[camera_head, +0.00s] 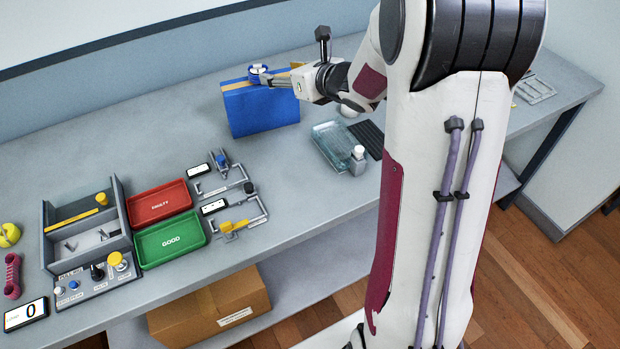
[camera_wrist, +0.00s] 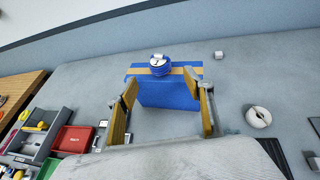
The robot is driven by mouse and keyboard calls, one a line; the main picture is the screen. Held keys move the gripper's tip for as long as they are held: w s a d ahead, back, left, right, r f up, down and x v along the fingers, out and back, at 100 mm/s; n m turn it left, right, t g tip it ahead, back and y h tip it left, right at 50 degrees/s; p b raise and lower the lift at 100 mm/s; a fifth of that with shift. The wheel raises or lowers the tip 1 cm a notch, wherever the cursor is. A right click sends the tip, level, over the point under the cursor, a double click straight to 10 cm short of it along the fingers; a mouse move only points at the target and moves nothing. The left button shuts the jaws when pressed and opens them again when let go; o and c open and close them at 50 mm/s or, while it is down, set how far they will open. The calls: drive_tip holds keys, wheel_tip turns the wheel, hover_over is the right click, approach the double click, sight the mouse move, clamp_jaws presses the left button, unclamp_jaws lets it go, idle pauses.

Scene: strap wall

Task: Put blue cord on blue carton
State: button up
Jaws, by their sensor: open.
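The blue carton (camera_head: 262,109) stands upright on the bench near the back wall. It also shows in the wrist view (camera_wrist: 168,95), with a tan strip along its top. The blue cord (camera_wrist: 160,66), a small coil with a white part, rests on top of the carton; in the head view the coil (camera_head: 259,74) is at the carton's top. My gripper (camera_head: 272,82) is at the carton's top right in the head view. In the wrist view its two fingers (camera_wrist: 168,108) are spread wide with nothing between them gripped, and the coil lies beyond the fingertips.
A red tray (camera_head: 160,203) and a green tray (camera_head: 171,240) lie at the left, beside a grey divided box (camera_head: 90,232). A clear tray (camera_head: 335,146) and a small bottle (camera_head: 357,160) stand right of the carton.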

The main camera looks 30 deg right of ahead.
drive_tip(key=s+a+r+m+g+h, duration=0.1)
drive_tip(key=s+r+m+h, duration=0.25)
drive_tip(key=s+m, duration=0.5)
drive_tip(key=s+r+m+g+h, duration=0.2)
drive_tip(key=s+r+m, duration=0.3)
drive_tip(key=m, duration=0.7)
drive_tip(key=s+a+f+m+g+y, duration=0.1)
drive_tip(key=s+a+m, duration=0.3)
drive_tip(key=s, duration=0.4)
drive_tip(key=s+a+f+m+g+y, duration=0.1)
drive_tip(key=s+a+f+m+g, duration=0.1)
drive_tip(key=s+a+m, duration=0.2)
drive_tip(key=s+a+f+m+g+y, duration=0.1)
drive_tip(key=s+a+m, duration=0.3)
drive_tip(key=s+m, duration=0.5)
drive_tip(key=s+f, duration=0.1)
drive_tip(key=s, duration=0.3)
drive_tip(key=shift+f+g, duration=0.15)
drive_tip(key=shift+g, duration=0.15)
